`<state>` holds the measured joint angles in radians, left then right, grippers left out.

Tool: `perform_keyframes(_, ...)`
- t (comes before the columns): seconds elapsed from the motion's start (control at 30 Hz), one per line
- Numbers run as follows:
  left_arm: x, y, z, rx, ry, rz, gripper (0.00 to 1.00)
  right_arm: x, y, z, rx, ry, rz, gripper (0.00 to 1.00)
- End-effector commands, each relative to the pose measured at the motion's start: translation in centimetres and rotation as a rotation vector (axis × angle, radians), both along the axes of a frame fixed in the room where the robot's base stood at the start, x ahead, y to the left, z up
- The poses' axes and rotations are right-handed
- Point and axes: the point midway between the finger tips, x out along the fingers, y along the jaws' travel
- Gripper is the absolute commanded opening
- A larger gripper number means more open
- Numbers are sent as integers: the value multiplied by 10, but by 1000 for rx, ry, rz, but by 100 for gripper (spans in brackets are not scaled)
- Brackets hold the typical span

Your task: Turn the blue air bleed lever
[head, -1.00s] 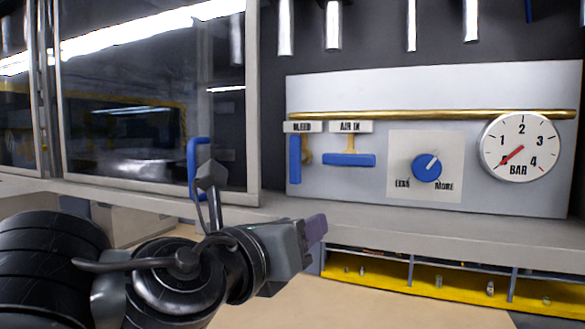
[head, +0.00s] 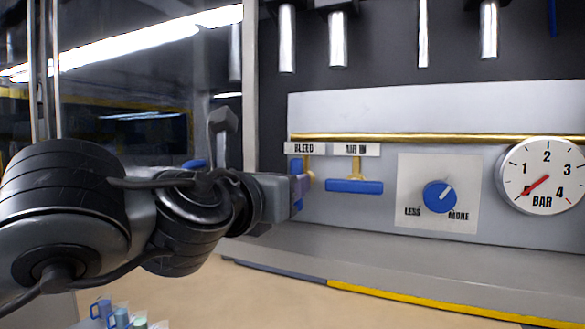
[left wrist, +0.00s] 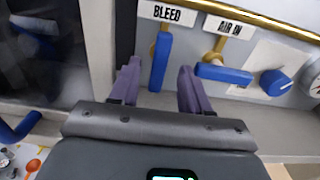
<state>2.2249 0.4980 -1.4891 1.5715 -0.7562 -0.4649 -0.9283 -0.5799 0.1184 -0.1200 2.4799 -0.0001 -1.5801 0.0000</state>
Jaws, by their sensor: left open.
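The blue bleed lever (left wrist: 160,62) hangs straight down below the BLEED label (left wrist: 167,13) in the left wrist view. In the head view the bleed lever (head: 296,168) is partly hidden behind my left gripper (head: 300,188). In the left wrist view my left gripper (left wrist: 158,85) is open and empty, its two purple fingers either side of the lever's line, with the lever between and beyond the tips. I cannot tell whether a finger touches it. A second blue lever (head: 354,186) under the AIR IN label lies horizontal to the right. My right gripper is out of view.
A blue dial (head: 440,196) and a pressure gauge (head: 541,176) with its needle low are on the panel to the right. A brass pipe (head: 430,138) runs above the levers. A glass-fronted cabinet is at left. A grey ledge (head: 400,255) runs below the panel.

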Motion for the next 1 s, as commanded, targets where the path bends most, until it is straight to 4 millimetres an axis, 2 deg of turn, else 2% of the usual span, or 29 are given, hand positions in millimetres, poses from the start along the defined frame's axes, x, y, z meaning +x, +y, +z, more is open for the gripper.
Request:
perform_keyframes(0.1, 15, -6, 2, 2, 1, 1, 47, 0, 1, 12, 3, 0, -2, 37)
perform_keyframes(0.3, 29, -13, 1, 0, 1, 0, 47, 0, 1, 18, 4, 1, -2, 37)
perform_keyframes(0.67, 32, -14, -1, 0, 0, 0, 47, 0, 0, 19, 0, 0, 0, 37)
perform_keyframes(0.9, 32, -14, -1, 1, 0, 0, 12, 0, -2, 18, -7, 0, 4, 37)
perform_keyframes(1.0, 32, -14, -1, 0, 0, 0, 0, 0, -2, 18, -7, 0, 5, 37)
